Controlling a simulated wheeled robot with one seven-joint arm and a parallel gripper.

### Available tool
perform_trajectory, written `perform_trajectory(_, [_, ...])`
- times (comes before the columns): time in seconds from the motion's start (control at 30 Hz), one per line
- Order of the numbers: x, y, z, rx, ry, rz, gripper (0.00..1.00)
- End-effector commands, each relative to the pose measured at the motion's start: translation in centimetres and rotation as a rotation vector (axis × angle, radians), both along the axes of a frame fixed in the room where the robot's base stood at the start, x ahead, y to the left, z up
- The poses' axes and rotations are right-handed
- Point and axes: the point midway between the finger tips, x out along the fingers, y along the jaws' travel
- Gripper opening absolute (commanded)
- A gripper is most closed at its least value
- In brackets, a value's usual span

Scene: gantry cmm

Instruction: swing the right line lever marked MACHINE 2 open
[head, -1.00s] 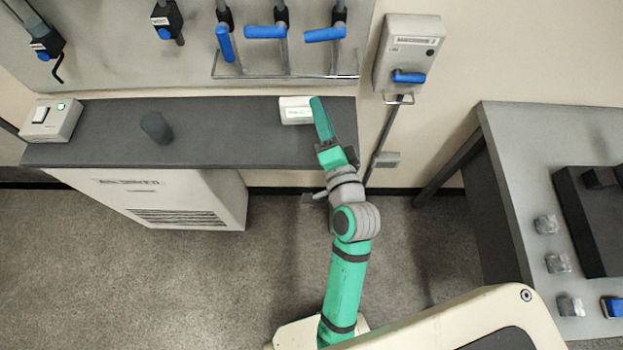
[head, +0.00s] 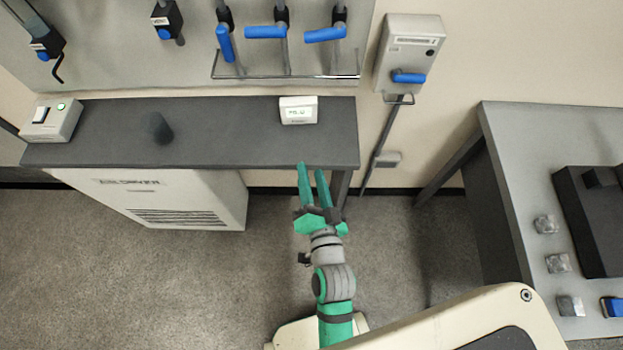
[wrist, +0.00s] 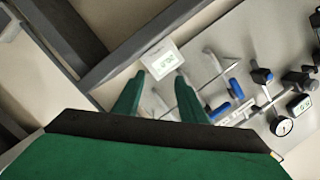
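Three blue-handled levers hang on the grey wall panel in the head view. The rightmost blue lever (head: 325,34) lies sideways, its handle pointing left from its pipe. The middle lever (head: 266,32) also lies sideways, and the left lever (head: 225,44) hangs down. I cannot read a MACHINE 2 marking on any of them. Blue handles (wrist: 236,88) also show in the wrist view, but I cannot tell which lever is which there. My gripper (head: 311,169) is open and empty, below and in front of the bench edge, well apart from the levers.
A wire rail (head: 285,77) runs below the levers. A dark bench (head: 225,150) stands under the panel, with a white display box (head: 298,111) on it. A grey switch box (head: 407,55) with a blue handle is to the right. A table (head: 510,180) stands further right.

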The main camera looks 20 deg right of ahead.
Motion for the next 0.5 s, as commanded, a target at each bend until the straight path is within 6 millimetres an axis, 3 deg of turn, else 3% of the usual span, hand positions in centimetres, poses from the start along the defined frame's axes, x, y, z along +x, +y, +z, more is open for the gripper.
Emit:
perform_trajectory(0.43, [-0.69,0.36,-0.41,-0.029,0.01,0.002,0.38])
perform_trajectory(0.5, [-0.73,0.37,-0.44,-0.03,0.01,0.003,0.24])
